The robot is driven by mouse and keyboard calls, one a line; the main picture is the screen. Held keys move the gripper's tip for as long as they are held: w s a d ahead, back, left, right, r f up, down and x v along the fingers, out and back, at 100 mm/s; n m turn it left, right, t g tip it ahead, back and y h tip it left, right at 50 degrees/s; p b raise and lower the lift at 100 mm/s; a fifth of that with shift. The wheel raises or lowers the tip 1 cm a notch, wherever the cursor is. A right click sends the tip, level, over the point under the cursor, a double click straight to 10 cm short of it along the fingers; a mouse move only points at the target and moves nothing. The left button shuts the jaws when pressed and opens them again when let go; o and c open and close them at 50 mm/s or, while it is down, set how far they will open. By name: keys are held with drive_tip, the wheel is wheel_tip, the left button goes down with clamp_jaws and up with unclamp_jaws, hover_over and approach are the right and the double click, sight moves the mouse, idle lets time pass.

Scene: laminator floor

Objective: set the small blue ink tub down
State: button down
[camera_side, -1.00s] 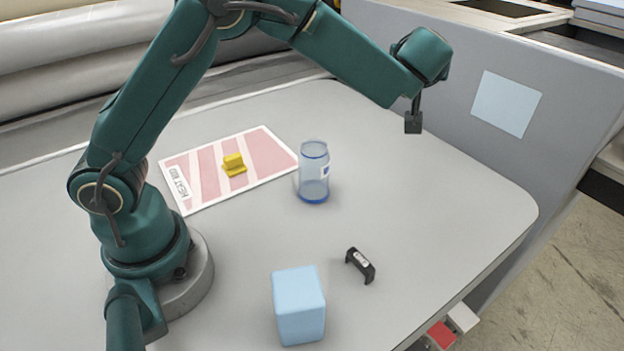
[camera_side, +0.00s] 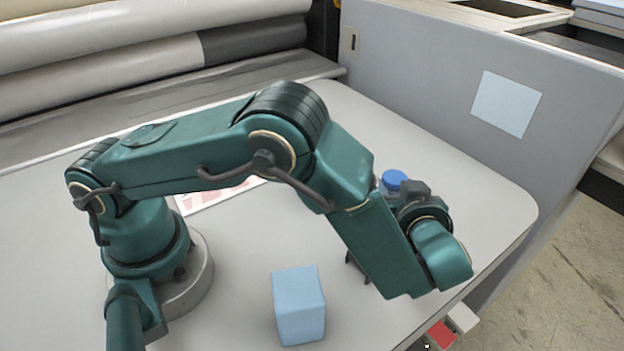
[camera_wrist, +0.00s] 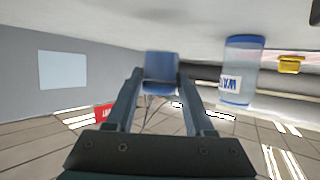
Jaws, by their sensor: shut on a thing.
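The small blue ink tub (camera_wrist: 161,72) sits between the two fingertips of my gripper (camera_wrist: 157,82) in the wrist view, and the jaws are shut on it. In the side view the round blue top of the tub (camera_side: 394,180) shows just beyond my wrist, over the right part of the grey table (camera_side: 480,205). My wrist and forearm hide the tub's lower part and most of the gripper there. I cannot tell whether the tub's base touches the table.
A clear bottle with a blue end and white label (camera_wrist: 240,70) stands near the tub; a yellow object (camera_wrist: 291,64) lies beyond. A light blue block (camera_side: 299,305) is at the table's front. My arm partly covers a pink-striped sheet (camera_side: 205,195) and a dark bracket (camera_side: 355,268).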

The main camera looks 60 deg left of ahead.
drive_tip(key=shift+f, duration=1.85)
drive_tip(key=shift+f, duration=0.15)
drive_tip(key=shift+c, duration=1.4)
unclamp_jaws()
